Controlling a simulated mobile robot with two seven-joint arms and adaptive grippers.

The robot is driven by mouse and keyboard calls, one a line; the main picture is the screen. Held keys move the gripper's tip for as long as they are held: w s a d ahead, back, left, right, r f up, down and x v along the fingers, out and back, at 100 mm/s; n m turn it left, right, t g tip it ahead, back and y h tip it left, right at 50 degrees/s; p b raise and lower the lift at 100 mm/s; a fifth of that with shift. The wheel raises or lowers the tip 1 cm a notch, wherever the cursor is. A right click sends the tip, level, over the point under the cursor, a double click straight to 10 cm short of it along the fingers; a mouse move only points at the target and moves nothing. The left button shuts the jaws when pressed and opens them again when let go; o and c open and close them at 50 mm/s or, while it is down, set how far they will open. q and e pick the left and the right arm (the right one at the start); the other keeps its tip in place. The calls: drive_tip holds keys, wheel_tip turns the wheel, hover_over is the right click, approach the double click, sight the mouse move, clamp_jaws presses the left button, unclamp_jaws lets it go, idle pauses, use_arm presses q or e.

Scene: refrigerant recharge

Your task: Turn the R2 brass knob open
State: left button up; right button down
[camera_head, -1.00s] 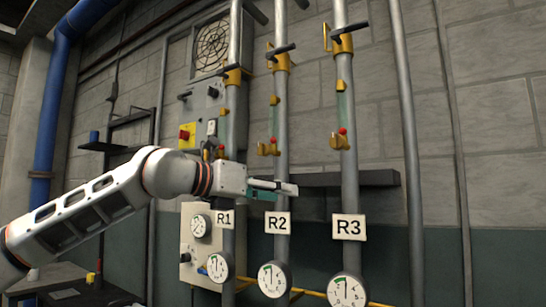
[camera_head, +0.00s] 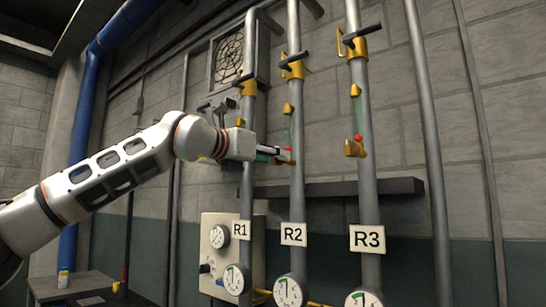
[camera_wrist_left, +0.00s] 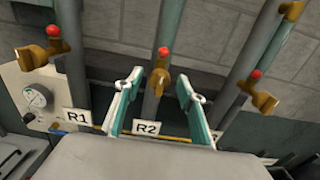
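The R2 brass knob (camera_wrist_left: 158,82), with a red tip above it, sits on the middle grey pipe, above the R2 label (camera_wrist_left: 147,128). Whether the fingertips reach as deep as the knob I cannot tell. The R2 label also shows in the head view (camera_head: 293,235). My right gripper is not in view.
Similar brass knobs on the R1 pipe (camera_wrist_left: 42,54) and R3 pipe (camera_wrist_left: 258,95) flank R2. A dark shelf (camera_head: 350,189) runs behind the pipes. Gauges, such as the R2 gauge (camera_head: 290,291), sit below the labels.

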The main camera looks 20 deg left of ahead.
use_arm(q)
drive_tip(key=shift+w+d, duration=0.15)
drive_tip(key=shift+w, duration=0.3)
drive_tip(key=c, duration=1)
drive_tip(key=shift+c, duration=0.2)
drive_tip(key=shift+s, duration=0.1)
